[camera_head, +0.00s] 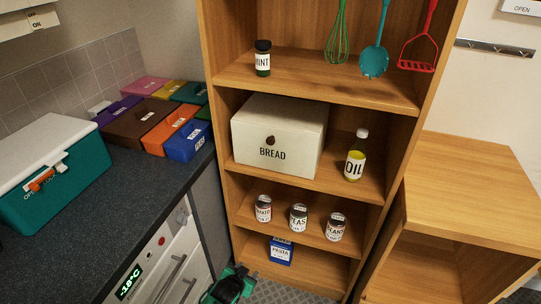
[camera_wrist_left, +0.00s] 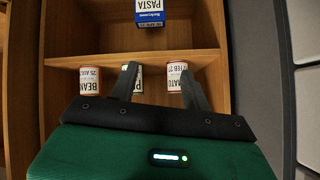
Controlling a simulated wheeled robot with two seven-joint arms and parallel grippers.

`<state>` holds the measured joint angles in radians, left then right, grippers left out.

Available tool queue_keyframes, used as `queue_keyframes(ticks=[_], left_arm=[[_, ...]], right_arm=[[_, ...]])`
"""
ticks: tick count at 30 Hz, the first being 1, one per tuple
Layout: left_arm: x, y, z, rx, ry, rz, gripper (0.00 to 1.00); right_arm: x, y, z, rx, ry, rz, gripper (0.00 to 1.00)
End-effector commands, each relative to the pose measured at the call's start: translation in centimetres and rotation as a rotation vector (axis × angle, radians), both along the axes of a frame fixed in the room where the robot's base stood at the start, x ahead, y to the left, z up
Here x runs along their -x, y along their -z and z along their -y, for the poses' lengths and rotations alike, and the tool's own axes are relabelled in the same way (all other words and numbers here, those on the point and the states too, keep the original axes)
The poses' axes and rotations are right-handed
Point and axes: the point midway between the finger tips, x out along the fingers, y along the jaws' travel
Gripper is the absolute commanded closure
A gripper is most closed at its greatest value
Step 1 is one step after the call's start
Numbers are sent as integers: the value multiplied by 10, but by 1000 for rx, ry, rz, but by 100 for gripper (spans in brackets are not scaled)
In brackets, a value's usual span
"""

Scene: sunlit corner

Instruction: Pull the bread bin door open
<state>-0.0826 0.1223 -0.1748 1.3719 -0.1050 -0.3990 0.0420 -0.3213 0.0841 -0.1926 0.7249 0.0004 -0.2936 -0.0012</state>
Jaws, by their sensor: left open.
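The bread bin (camera_head: 305,130) is a cream box marked BREAD on the middle shelf of the wooden shelf unit. Its front door (camera_head: 250,147) looks shut, with a dark brown round knob (camera_head: 270,140) above the lettering. My left gripper (camera_head: 240,271) is green and black, at the bottom of the head view, low in front of the shelf unit and well below the bin. In the left wrist view my left gripper (camera_wrist_left: 158,75) has its fingers apart, with nothing held between them. The bin is not in the wrist view. My right gripper is not in view.
An oil bottle (camera_head: 355,158) stands just right of the bin. Several cans, including a tomato can (camera_head: 263,208), stand one shelf below, with a pasta box (camera_head: 281,251) lower still. A dark counter (camera_head: 110,200) lies left. A wooden cabinet (camera_head: 470,190) stands right.

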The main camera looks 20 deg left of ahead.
Motion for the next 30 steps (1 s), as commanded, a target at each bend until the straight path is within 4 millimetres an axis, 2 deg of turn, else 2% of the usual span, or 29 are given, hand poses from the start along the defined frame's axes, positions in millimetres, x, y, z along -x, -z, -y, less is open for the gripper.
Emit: queue_keyframes(ticks=[1,2,3,5,6,9,12,15,18,23,30], left_arm=[[-33,-46,2,-1,3,94,52],[-48,-74,2,-2,5,144,52],[-64,-111,4,-4,5,209,52],[-84,-166,5,-4,6,304,52],[-93,-201,6,-6,6,363,52],[-103,-278,7,-7,6,493,52],[-103,-337,8,-7,4,593,52],[-99,-372,8,-8,3,654,52],[-98,-390,8,-8,2,684,52],[-110,-395,9,-8,2,691,52],[-154,-396,11,-8,2,689,52]], right_arm=[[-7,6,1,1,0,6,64],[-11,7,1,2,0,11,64],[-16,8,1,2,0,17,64],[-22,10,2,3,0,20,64],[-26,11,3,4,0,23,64],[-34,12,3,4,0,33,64],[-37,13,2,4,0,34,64],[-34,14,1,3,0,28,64],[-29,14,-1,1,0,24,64],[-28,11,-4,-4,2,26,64],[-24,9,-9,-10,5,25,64]])
